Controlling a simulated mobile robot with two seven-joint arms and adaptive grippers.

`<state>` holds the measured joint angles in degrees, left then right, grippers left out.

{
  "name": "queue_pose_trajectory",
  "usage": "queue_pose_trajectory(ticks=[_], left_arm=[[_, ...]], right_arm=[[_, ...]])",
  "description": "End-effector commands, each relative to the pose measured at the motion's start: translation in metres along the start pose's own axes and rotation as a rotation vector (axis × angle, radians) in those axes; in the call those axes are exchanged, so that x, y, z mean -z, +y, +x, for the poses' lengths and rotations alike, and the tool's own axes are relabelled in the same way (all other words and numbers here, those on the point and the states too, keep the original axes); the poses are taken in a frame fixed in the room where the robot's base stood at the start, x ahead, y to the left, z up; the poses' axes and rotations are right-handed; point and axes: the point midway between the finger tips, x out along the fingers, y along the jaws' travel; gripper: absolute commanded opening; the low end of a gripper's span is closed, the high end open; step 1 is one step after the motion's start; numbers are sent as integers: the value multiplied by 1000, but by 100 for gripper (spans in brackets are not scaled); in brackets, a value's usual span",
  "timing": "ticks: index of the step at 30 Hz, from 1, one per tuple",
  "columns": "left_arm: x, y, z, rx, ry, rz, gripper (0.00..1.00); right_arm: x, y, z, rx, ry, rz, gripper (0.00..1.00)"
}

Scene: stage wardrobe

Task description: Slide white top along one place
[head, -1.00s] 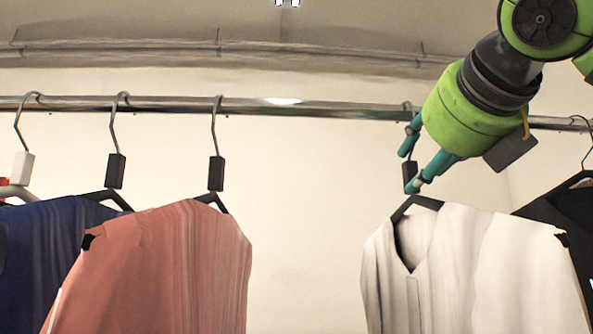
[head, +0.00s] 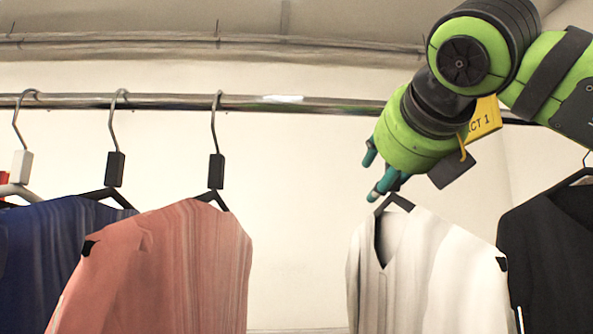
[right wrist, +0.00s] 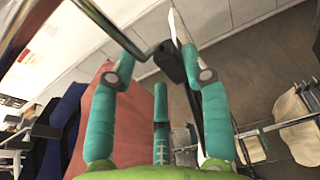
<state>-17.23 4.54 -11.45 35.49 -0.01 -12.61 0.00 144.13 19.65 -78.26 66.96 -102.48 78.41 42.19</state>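The white top (head: 425,270) hangs from a dark hanger (head: 396,201) on the rail, right of centre in the head view. My right gripper (head: 371,174) is at the hanger's neck, just above the collar, and hides the hook. In the right wrist view, the fingers of my right gripper (right wrist: 158,68) are spread. The hanger's black block (right wrist: 168,62) lies between them, close to or touching the right-hand finger and apart from the left-hand one. My left gripper is not in view.
The metal rail (head: 320,105) runs across the view. A salmon top (head: 165,265) and a blue top (head: 45,250) hang at left, a black top (head: 550,260) at right. A wide bare stretch of rail lies between the salmon and white tops.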

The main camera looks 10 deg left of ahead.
Motion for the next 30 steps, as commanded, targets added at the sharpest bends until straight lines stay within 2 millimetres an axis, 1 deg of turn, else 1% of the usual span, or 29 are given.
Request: queue_pose_trajectory(ticks=[3,30], left_arm=[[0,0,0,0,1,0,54],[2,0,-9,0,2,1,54]], right_arm=[[0,11,0,-1,0,-2,47],[-1,83,0,-1,0,-1,47]])
